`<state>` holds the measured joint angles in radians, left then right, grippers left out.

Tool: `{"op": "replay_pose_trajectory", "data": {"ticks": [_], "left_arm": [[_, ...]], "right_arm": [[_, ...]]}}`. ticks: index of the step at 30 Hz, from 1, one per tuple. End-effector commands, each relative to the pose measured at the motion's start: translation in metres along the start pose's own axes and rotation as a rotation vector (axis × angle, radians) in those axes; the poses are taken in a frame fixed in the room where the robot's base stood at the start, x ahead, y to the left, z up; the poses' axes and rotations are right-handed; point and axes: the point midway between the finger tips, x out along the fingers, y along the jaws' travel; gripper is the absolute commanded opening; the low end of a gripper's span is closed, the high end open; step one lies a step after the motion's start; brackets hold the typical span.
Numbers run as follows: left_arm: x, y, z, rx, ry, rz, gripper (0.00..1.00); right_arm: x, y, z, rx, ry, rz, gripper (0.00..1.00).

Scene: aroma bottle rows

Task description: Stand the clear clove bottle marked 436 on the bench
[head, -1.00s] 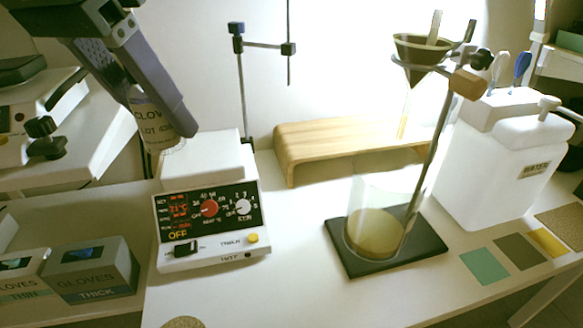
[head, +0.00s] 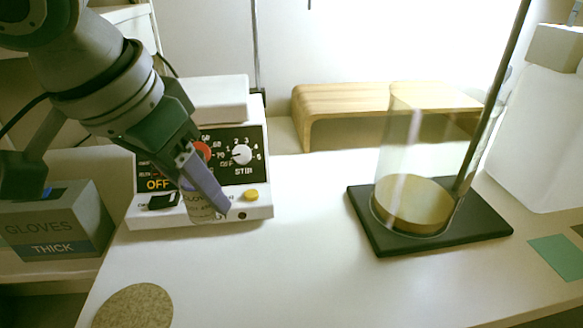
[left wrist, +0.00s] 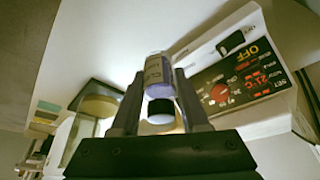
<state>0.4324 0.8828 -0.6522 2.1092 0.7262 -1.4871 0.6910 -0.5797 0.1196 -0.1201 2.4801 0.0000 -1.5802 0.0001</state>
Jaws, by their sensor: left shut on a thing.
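The clear clove bottle (head: 202,215) is held in my left gripper (head: 216,204), in front of the hotplate. Fingers hide much of it in the head view. In the left wrist view the bottle (left wrist: 158,72) sits between the two fingers, with part of its label showing; the number is not readable now. It looks roughly upright, and I cannot tell whether its base touches the white bench (head: 290,262). My right gripper is not in view.
The hotplate (head: 258,209) stands just behind the bottle. A round cork mat (head: 134,308) lies at the bench's front left. A black stand base (head: 400,243) with a glass beaker is to the right. The bench between is clear. A gloves box (head: 50,222) is at left.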

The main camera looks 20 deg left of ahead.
Motion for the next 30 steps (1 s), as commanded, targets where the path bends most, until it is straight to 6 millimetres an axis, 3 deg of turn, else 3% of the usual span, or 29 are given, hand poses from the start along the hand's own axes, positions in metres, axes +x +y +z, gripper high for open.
{"op": "replay_pose_trajectory", "data": {"ticks": [1, 3, 11, 18, 30], "left_arm": [[0.018, 0.000, 0.008, 0.000, -0.003, 0.000, 0.00], [0.031, 0.000, 0.013, 0.000, -0.002, 0.000, 0.00], [0.051, 0.001, 0.021, 0.000, 0.001, 0.001, 0.00], [0.085, 0.000, 0.036, 0.000, -0.001, 0.000, 0.00], [0.088, 0.000, 0.037, 0.000, 0.000, 0.000, 0.00]], "right_arm": [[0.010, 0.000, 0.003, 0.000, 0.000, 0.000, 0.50], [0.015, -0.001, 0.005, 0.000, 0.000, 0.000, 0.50], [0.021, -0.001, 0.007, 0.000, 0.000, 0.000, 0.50], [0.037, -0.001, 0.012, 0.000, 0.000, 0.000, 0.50], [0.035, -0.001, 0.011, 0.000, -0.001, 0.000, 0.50]]}}
